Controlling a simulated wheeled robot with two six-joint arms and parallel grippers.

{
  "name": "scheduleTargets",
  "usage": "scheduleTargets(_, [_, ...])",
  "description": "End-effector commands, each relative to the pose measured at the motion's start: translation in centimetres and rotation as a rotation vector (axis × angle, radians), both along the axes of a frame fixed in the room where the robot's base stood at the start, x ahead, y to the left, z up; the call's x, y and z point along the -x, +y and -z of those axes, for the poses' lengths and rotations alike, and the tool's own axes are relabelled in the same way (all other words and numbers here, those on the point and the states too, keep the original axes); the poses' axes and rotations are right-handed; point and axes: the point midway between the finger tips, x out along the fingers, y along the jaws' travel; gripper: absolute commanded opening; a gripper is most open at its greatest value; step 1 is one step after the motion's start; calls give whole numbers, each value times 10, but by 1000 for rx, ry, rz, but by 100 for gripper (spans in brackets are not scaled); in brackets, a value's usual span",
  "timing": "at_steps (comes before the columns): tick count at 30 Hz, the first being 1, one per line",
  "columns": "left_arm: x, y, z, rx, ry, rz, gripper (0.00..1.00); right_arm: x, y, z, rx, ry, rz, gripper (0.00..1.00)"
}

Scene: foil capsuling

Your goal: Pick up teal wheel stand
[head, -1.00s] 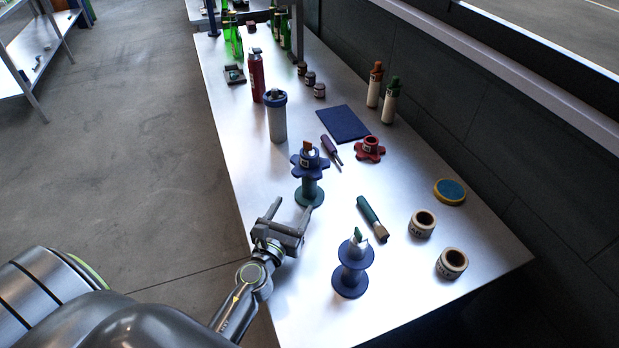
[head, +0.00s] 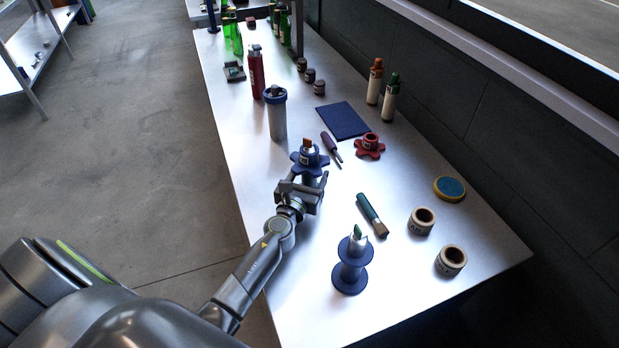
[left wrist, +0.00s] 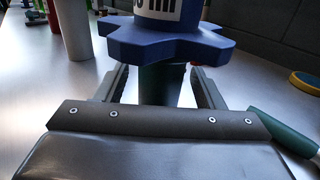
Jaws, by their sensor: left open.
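The teal wheel stand (left wrist: 163,84) shows in the left wrist view as a dark teal column under a blue lobed wheel (left wrist: 165,42). The wheel, with a labelled blue piece on it, also shows in the head view (head: 300,167). My left gripper (head: 305,182) is open, with a finger on either side of the stand's column, just below the wheel. I cannot tell whether either finger touches it. In the head view the gripper hides most of the stand. My right gripper is not in view.
A blue spool stand (head: 350,268) is nearer on the table. A teal-handled brush (head: 369,211) and a screwdriver (head: 331,148) lie to the right. A grey canister with a blue lid (head: 278,118) stands behind. A red lobed wheel (head: 369,147) lies further right.

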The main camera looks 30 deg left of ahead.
Motion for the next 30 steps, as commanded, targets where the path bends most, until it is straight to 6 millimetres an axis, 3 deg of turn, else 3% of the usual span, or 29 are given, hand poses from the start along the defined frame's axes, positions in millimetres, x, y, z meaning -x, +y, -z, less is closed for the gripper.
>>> scheduleTargets(6, [0,0,0,0,1,0,61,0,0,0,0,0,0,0])
scheduleTargets(20, [0,0,0,1,1,0,1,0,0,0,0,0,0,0])
scheduleTargets(30, [0,0,-2,2,-3,0,0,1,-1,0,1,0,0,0])
